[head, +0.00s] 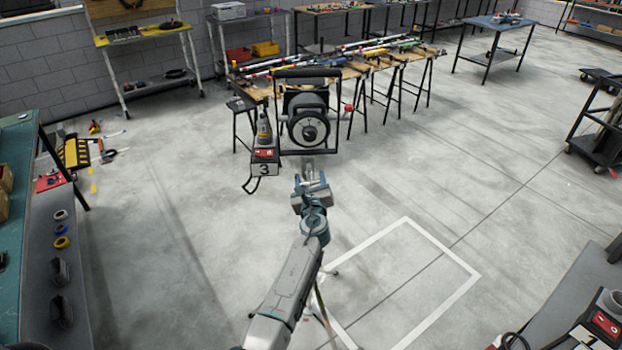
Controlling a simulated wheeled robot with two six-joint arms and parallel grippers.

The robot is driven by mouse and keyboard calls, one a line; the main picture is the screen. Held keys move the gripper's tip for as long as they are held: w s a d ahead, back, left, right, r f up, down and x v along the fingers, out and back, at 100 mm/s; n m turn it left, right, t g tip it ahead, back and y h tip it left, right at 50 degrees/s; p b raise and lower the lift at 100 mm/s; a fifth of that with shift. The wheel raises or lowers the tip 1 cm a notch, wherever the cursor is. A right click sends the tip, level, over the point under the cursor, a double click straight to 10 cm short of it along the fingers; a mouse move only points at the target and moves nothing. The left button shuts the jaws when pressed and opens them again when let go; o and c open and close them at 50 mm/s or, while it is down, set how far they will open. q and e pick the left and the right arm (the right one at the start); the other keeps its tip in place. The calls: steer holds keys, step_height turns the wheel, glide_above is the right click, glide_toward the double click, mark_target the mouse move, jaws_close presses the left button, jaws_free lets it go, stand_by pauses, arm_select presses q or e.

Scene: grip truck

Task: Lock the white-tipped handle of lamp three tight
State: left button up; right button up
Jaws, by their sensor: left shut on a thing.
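Lamp three is a black round-fronted lamp (308,127) in a square dark frame, in the middle of the head view. A box marked 3 (264,170) with a red panel hangs at its lower left. A red knob (348,108) shows at the frame's right side. My left gripper (309,168) is at the bottom of the frame, just below the lamp. It is shut on a small part there, which appears to be the white-tipped handle; the fingers mostly hide it. The handle's exact angle cannot be told. My right gripper is out of view.
Work tables with tools (390,52) stand behind the lamp. A green-topped bench (20,215) is at the left. Another box with a red panel (606,324) is at the lower right. The floor with a white painted outline (441,253) is clear.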

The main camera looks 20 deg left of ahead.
arm_select(q)
steer(key=shift+r+m, duration=0.2)
steer(key=shift+m, duration=0.4)
steer(key=shift+a, duration=0.1)
steer(key=o, duration=0.9)
steer(key=shift+o, duration=0.4)
steer(key=shift+f, duration=0.1)
